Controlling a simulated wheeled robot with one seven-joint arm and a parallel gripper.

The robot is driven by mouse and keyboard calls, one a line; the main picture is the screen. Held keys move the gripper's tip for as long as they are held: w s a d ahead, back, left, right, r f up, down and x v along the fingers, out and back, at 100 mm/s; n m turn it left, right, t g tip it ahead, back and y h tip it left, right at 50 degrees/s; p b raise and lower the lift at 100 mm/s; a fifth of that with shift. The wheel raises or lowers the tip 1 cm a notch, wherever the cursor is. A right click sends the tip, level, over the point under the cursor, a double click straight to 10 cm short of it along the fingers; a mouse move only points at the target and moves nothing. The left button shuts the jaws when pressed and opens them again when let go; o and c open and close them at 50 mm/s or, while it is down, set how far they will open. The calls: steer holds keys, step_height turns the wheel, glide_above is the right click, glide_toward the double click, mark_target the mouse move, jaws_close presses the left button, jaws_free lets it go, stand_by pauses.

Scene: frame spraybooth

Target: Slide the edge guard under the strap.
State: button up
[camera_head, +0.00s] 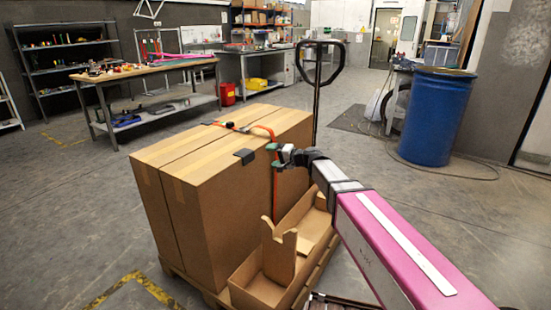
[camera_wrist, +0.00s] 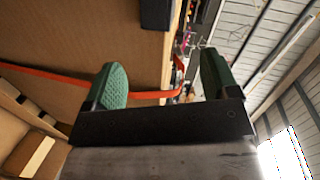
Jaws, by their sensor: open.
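The edge guard (camera_head: 244,156), a small black angle piece, sits on the top front edge of the near carton, left of the strap. It also shows at the top of the wrist view (camera_wrist: 157,13). The orange strap (camera_head: 264,129) runs over the carton top, bows up near the edge and hangs down the front face (camera_head: 275,196). My gripper (camera_head: 273,156) is at that edge, right of the edge guard and apart from it. In the wrist view its green fingers (camera_wrist: 165,80) are open. The strap (camera_wrist: 150,95) passes behind the left finger and shows between both; contact is unclear.
Tall cartons (camera_head: 215,195) stand on a wooden pallet (camera_head: 207,291). An open cardboard tray (camera_head: 257,288) with upright flaps is below my arm. A pallet jack handle (camera_head: 319,75) rises behind the cartons. A blue barrel (camera_head: 435,118) stands to the right. The floor at left is clear.

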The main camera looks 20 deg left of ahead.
mark_target(254, 154)
steer(key=x, duration=1)
steer(key=shift+w+f, duration=0.1)
steer(key=c, duration=0.9)
steer(key=shift+o, duration=0.7)
steer(key=shift+w, duration=0.2)
steer(key=shift+w+d, duration=0.45)
steer(key=shift+w, duration=1.1)
steer(key=shift+w+d, duration=0.5)
steer(key=shift+w, duration=1.05)
steer(key=shift+w+d, duration=0.45)
steer(key=shift+w, duration=1.1)
